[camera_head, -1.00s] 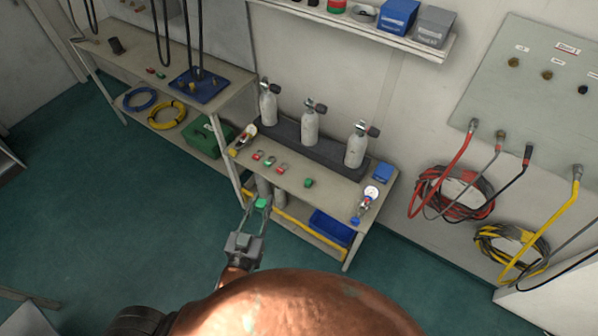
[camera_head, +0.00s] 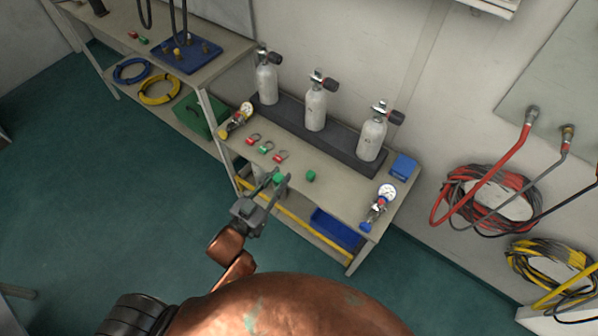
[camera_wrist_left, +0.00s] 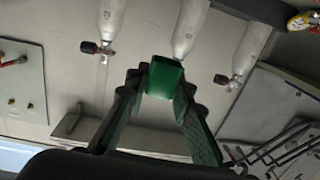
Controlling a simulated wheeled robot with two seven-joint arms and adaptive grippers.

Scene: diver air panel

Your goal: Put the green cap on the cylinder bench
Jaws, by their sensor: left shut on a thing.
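The cylinder bench (camera_head: 345,192) stands ahead of me with three grey cylinders (camera_head: 316,108) upright in a dark rack at its back. My left gripper (camera_head: 274,178) is shut on a green cap (camera_head: 281,178) at the bench's front edge; I cannot tell its exact height over the top. In the left wrist view the green cap (camera_wrist_left: 165,77) sits between the two fingers, with the cylinders behind it. A second green cap (camera_head: 311,175) lies on the bench, to the right of the held one. My right gripper is not in view.
Red and green clips (camera_head: 266,147) lie on the bench's left part, near a gauge (camera_head: 240,115). Another gauge (camera_head: 386,195) and a blue box (camera_head: 403,167) are at the right end. A blue bin (camera_head: 338,228) is on the lower shelf.

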